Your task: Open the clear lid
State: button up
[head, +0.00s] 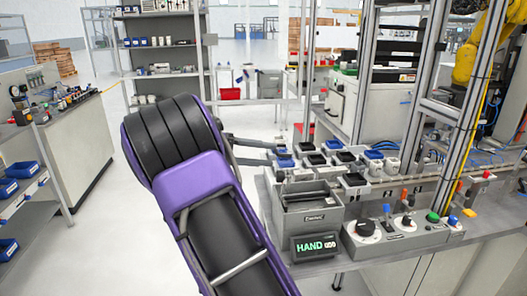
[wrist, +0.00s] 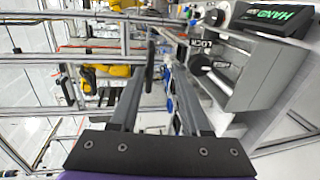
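I cannot clearly make out a clear lid in either view. A grey box (head: 312,222) with a small label stands on the workbench, its upper part dark inside. A grey box also shows sideways at the right of the wrist view (wrist: 258,80). My gripper (head: 277,153) reaches in from the left, beside the rows of small bins behind the box. In the wrist view my gripper (wrist: 156,68) has its two long fingers apart. I see nothing held between them.
Small blue, black and white bins (head: 345,157) sit close to my fingertips. A HAND display (head: 317,246) and a knob panel (head: 395,238) stand at the bench front. Metal uprights (head: 365,75) and a yellow robot arm (head: 465,62) are behind right.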

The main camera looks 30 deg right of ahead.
jog(key=shift+r, duration=0.2)
jog(key=p+v, duration=0.1)
jog(key=v, duration=1.6)
jog(key=shift+a, duration=0.2)
